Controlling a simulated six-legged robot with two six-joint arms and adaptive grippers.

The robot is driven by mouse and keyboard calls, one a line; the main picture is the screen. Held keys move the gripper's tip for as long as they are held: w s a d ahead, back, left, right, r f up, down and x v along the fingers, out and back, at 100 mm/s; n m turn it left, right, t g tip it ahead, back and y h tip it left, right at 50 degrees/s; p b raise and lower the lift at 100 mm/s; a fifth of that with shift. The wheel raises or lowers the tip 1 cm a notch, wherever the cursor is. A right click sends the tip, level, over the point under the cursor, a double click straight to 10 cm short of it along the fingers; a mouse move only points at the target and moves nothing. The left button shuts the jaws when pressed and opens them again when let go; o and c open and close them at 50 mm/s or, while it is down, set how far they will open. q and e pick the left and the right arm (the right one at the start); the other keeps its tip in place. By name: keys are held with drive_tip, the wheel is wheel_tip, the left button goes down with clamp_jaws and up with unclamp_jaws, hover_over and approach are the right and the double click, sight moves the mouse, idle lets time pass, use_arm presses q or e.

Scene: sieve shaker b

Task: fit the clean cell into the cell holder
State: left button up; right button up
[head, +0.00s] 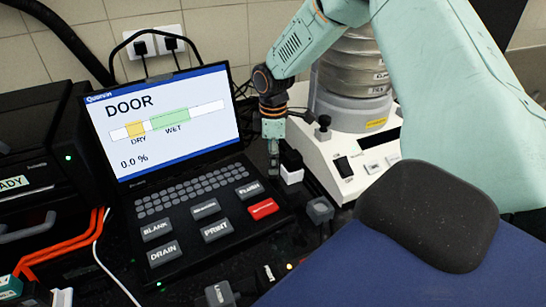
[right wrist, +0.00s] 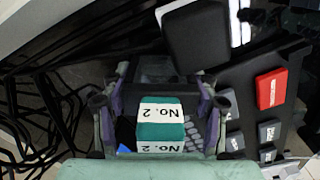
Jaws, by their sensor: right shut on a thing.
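My right gripper (head: 273,165) hangs between the panel with the screen and the white shaker, pointing down. It also shows in the right wrist view (right wrist: 160,88), shut on a teal piece (right wrist: 160,131) with white "No. 2" labels. I cannot tell from these views whether this is the clean cell. In the head view the held piece is too small to make out. A black-topped white block (head: 291,168) stands just right of the gripper tips; its black top (right wrist: 198,38) lies ahead of the fingers in the wrist view. I cannot make out the cell holder for certain. My left gripper is not in view.
The panel's screen (head: 165,120) reads DOOR and 0.0 %, with keys (head: 215,231) below. The white shaker (head: 352,165) carries stacked sieves (head: 352,70). A black device (head: 45,160), orange cables (head: 62,252) and another teal labelled piece (head: 10,287) are at left.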

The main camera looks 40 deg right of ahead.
drive_tip(key=shift+w+d, duration=0.1)
drive_tip(key=shift+c, duration=0.3)
drive_tip(key=shift+r, duration=0.2)
wheel_tip(320, 180, up, 10)
drive_tip(key=shift+f+p, duration=0.15)
drive_tip(key=shift+p, duration=0.3)
